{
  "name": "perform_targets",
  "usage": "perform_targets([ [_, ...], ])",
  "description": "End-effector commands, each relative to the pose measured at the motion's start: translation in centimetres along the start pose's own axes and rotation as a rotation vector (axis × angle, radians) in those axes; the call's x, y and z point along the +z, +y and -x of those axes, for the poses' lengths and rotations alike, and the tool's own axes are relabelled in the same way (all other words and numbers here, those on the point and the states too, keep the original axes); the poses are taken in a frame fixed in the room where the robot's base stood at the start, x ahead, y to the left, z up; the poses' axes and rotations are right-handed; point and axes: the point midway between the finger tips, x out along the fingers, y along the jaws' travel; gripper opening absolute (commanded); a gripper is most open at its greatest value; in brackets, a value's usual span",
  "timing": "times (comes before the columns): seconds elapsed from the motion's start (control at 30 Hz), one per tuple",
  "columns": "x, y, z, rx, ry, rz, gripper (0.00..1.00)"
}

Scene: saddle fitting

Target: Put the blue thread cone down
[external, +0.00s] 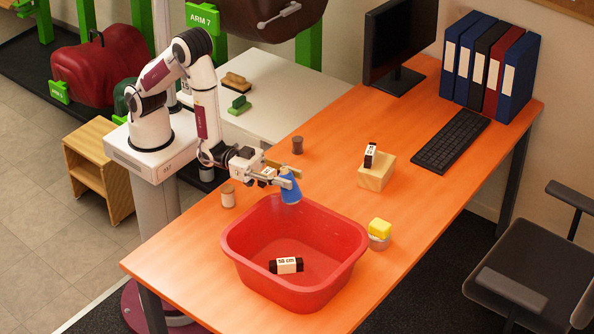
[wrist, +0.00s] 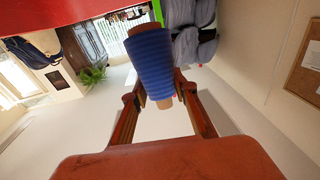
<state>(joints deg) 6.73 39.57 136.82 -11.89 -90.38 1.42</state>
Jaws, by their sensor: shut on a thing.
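The blue thread cone (external: 290,188) is held up in my gripper (external: 275,179), over the far rim of the red basin. My gripper is shut on it. In the wrist view, the blue cone (wrist: 150,65) sits between the two fingers of my gripper (wrist: 157,95), with a brown core showing at both ends. It looks tilted in the external view.
The red basin (external: 240,256) on the orange table (external: 180,262) holds a black block with a white label (external: 286,265).

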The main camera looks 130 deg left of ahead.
Motion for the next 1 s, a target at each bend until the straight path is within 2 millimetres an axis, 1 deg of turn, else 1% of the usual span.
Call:
perform_targets([
  [0.03, -0.1, -1.5, -0.7, -0.027, -0.005, -0.003, 0.0],
  [0.17, 0.3, -5.1, -2.8, -0.094, -0.03, -0.009, 0.0],
  [0.2, 0.6, -6.3, -3.5, -0.115, -0.039, -0.011, 0.0],
  [0.4, 2.0, -11.7, -6.8, -0.211, -0.074, -0.017, 0.0],
  [0.7, 3.9, -19.1, -10.9, -0.328, -0.113, -0.02, 0.0],
  [1.0, 5.5, -25.7, -14.1, -0.42, -0.149, -0.02, 0.0],
])
